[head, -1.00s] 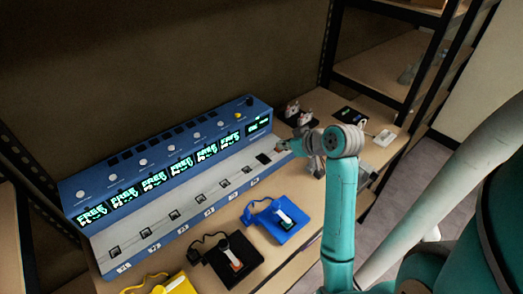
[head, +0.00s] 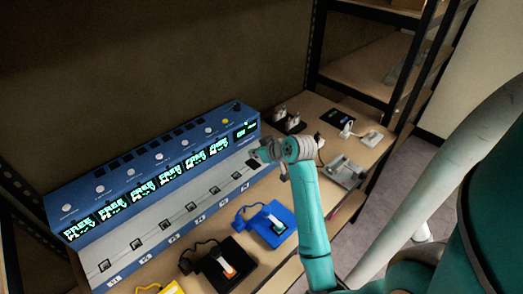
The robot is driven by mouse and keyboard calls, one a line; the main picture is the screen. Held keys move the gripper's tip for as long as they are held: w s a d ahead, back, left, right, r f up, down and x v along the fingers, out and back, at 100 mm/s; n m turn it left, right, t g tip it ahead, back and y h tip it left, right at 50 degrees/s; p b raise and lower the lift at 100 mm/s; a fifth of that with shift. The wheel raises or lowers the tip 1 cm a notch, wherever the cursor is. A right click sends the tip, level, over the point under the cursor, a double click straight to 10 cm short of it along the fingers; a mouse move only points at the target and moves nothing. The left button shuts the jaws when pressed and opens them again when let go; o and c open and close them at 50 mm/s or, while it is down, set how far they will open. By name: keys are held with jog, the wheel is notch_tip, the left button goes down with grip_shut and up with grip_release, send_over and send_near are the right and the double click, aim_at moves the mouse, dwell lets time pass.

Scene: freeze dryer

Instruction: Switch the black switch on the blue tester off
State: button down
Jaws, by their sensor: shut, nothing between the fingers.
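The blue tester (head: 150,185) is a long console with a row of lit green displays and a pale sloping front panel. A black switch (head: 253,163) sits at the right end of this panel. My gripper (head: 260,156) is shut and empty, right at the tester's right end, beside the black switch. I cannot tell whether it touches the switch. My wrist hides part of that end, and the switch's on or off position is too small to tell.
A blue device (head: 270,223), a black device (head: 218,268) and a yellow device (head: 172,288) lie in front of the tester. Plugs (head: 288,120), a dark tablet (head: 338,117) and a grey metal fixture (head: 345,170) lie to the right. A shelf post (head: 318,50) stands behind.

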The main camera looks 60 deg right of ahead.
aim_at(251, 161)
jog(key=shift+w+f, duration=0.1)
jog(key=shift+f, duration=1.35)
jog(key=shift+f, duration=0.2)
jog(key=shift+w, duration=0.15)
jog(key=shift+w+d+r, duration=0.2)
jog(key=shift+w+d, duration=0.05)
jog(key=shift+w, duration=0.4)
jog(key=shift+r, duration=0.1)
